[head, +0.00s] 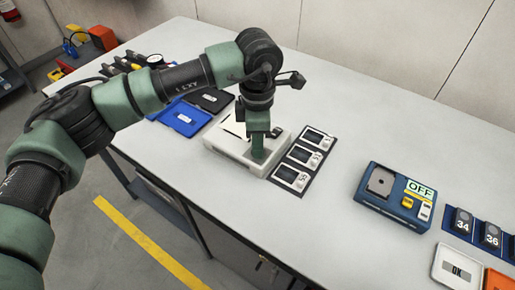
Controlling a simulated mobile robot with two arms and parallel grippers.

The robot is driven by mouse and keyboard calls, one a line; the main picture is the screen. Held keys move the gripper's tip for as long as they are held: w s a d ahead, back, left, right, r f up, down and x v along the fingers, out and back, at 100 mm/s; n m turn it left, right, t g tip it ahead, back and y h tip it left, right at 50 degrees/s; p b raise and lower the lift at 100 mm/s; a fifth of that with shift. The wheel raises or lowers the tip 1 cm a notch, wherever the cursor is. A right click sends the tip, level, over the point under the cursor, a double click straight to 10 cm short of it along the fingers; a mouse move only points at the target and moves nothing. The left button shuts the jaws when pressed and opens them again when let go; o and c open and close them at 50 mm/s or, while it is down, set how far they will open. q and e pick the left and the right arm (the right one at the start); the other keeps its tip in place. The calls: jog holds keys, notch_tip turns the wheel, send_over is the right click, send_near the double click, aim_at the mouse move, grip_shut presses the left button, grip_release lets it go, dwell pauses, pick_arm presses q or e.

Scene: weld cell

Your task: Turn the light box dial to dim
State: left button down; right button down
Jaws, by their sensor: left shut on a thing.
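The light box (228,150) is a low white box on the table, with a bright panel and dark edges on its top, partly hidden by my arm. My left arm reaches in from the left, and its left gripper (258,153) points straight down onto the right front part of the box's top. The gripper is shut on the dial there. The dial itself is hidden by the fingers, so its setting cannot be read. My right gripper is not in view.
Several film-like cards (302,156) lie on a dark mat right of the box. A blue tray (180,122) and a black tray (213,100) lie behind it. A blue unit marked OFF (380,205) and numbered dark pieces (462,221) stand at right. The back right tabletop is clear.

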pick_arm(q)
jog(key=shift+n+b, duration=0.65)
jog(key=shift+n, duration=0.35)
jog(key=shift+r, duration=0.1)
jog(key=c, duration=1.2)
grip_release()
jog(key=shift+c, duration=0.2)
notch_tip(320, 180, up, 8)
jog(key=shift+f+b, duration=0.1)
jog(key=shift+b, duration=0.45)
